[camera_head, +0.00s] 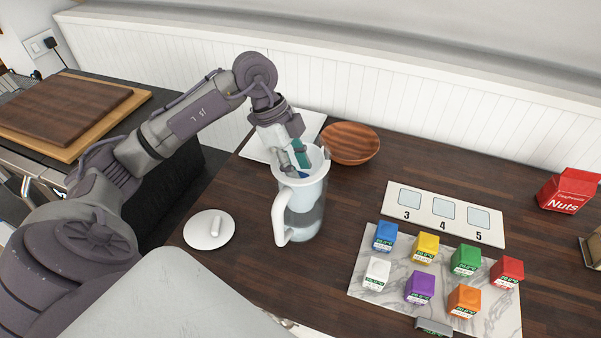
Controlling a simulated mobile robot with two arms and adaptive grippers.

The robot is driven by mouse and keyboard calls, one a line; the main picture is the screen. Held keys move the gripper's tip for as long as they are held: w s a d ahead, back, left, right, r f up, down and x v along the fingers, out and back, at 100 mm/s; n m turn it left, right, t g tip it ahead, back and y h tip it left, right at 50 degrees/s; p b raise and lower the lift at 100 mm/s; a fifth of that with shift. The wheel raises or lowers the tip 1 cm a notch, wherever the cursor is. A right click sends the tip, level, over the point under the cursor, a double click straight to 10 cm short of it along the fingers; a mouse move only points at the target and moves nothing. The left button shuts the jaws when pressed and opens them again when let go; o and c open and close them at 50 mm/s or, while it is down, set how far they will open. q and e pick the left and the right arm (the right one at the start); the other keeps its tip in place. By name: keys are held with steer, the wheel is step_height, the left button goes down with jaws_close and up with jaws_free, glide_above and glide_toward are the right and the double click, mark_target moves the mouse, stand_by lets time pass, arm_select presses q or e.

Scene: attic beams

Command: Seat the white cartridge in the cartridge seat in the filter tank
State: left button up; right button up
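The filter tank (313,195) is a clear pitcher with a white rim and a white handle, standing upright near the counter's left side. My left gripper (296,172) points down into its open top, with its fingertips at or just inside the rim. A small blue patch shows by the fingertips; I cannot tell what it is or whether the fingers hold anything. The cartridge seat inside is hidden. A white cartridge (376,273) with a green label sits on the marble board (378,304), at its left side. My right gripper is not in view.
Blue, yellow, green, red, purple, orange and grey cartridges share the marble board. A white panel (425,209) marked 3, 4, 5 lies behind it. A white lid (208,230) lies left of the tank, and a wooden bowl (350,143) behind it. A red Nuts box (568,190) stands far right.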

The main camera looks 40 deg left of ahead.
arm_select(q)
steer(key=b+v, duration=0.2)
steer(key=v, duration=0.8)
steer(key=shift+r, duration=0.1)
